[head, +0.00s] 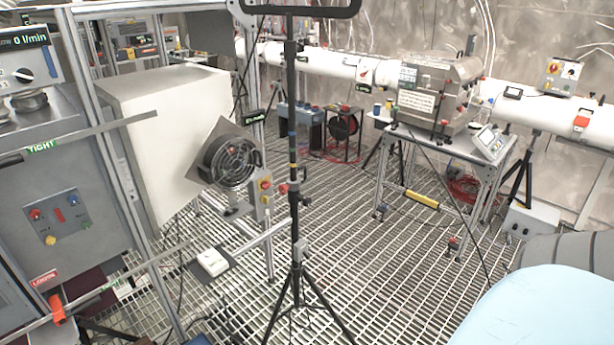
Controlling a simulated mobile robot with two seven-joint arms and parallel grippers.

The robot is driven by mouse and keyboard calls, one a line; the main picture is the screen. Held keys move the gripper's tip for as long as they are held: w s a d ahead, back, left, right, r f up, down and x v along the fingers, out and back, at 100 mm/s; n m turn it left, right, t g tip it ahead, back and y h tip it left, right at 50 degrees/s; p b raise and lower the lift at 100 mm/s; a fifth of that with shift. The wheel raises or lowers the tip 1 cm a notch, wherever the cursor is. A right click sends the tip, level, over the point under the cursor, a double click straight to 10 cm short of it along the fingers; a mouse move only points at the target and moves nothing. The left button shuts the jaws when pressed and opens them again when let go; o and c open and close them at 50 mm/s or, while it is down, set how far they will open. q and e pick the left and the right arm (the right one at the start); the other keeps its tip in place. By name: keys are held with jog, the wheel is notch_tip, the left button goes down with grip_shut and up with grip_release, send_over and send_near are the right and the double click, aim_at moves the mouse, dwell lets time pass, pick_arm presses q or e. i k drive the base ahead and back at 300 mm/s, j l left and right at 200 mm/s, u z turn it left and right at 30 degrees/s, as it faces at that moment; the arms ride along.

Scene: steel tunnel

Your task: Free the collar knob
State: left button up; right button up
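A black tripod stand (293,135) stands upright in the middle of the view, with a wide frame across its top. A dark collar (294,187) sits around its pole at about mid-height. A small red knob (283,188) sticks out to the left of this collar. Whether the knob is tight or loose cannot be told. A paler fitting (301,249) sits lower on the pole, above the spread legs. Neither of my grippers is in view.
A black round fan (230,160) on a square plate and a switch post (265,190) stand close left of the pole. A steel bench (455,148) carries a metal box at right. A pale blue rounded surface (545,310) fills the lower right corner. Grating floor between is mostly clear.

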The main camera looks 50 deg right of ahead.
aim_at(283, 189)
jog(key=i+l, duration=0.1)
jog(key=l, duration=3.5)
jog(key=j+z, duration=0.25)
jog(key=j, duration=0.5)
jog(key=k+j+z, duration=0.25)
jog(key=j, duration=0.45)
jog(key=i+j+z, duration=0.1)
jog(key=j, duration=0.3)
jog(key=i+j+z, duration=0.15)
jog(key=j, duration=0.2)
jog(key=i+j+z, duration=0.1)
jog(key=j, duration=0.3)
jog(key=i+j+z, duration=0.1)
jog(key=j, duration=0.35)
